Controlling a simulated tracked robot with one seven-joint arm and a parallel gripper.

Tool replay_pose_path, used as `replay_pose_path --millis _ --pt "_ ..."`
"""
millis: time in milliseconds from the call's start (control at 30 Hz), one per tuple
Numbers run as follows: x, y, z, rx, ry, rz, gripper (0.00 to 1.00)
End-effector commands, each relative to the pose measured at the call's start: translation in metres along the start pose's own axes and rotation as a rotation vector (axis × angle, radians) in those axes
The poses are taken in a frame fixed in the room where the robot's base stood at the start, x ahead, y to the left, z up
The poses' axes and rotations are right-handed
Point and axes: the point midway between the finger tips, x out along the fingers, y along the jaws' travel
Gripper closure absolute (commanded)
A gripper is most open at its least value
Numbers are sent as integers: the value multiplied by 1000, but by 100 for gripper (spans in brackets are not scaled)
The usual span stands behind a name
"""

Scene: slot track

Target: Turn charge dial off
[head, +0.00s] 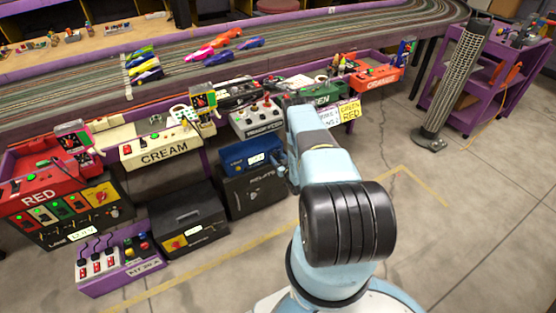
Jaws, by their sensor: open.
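No dial here carries a readable "charge" label. A small round knob (282,182) is on the front of the black RELAYS box (245,203) near the middle. A yellow patch with a red part (172,244) is on the black case between them. The knob settings are too small to read. My arm reaches forward over the middle, right of the RELAYS box.
The red RED (40,198), cream CREAM (163,150) and orange (377,80) stations line the track's (300,45) front edge. A purple switch tray (120,270) lies on the floor. A mesh post (455,85) and purple cart (470,75) stand right. Floor at the right is clear.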

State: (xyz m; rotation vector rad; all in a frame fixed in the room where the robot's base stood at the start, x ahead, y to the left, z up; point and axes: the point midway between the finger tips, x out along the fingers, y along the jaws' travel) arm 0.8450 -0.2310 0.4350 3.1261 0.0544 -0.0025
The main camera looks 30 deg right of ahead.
Motion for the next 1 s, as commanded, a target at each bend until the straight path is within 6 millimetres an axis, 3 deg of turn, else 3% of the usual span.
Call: replay_pose_path --millis 233,700,1000 --pt "-17 0 0 0 -1 1 48" --pt "-106 1 2 1 -3 1 48" --pt "-135 0 2 0 -1 1 48"
